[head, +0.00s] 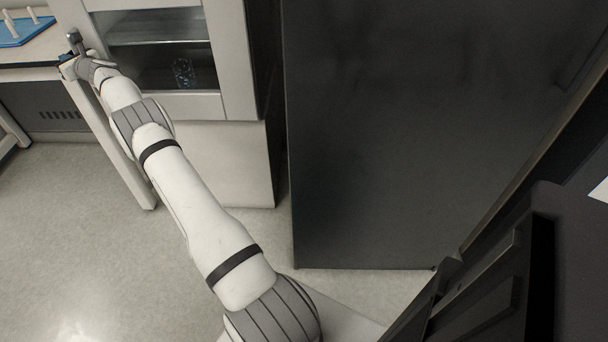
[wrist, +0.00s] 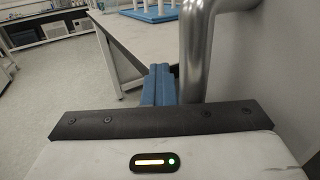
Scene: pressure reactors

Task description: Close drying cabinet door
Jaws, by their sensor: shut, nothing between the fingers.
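The drying cabinet (head: 220,160) stands at the top left of the head view, pale, with a glazed upper part. The cabinet door (head: 185,105) has a pale frame around dark glass. It looks roughly in line with the cabinet front, but I cannot tell whether a gap remains. My gripper (head: 75,48) is at the door's left side, partly hidden by my arm. In the wrist view my gripper's blue fingers (wrist: 159,84) are together and empty. They are beside a thick metal handle (wrist: 195,50), left of its lower part. Contact is unclear.
Through the glass, a clear glass vessel (head: 183,72) and a shelf (head: 155,30) show. A bench (wrist: 120,38) with a blue rack (wrist: 150,13) stands left of the handle. A tall dark cabinet (head: 400,130) stands to the right. The floor (head: 80,240) at lower left is clear.

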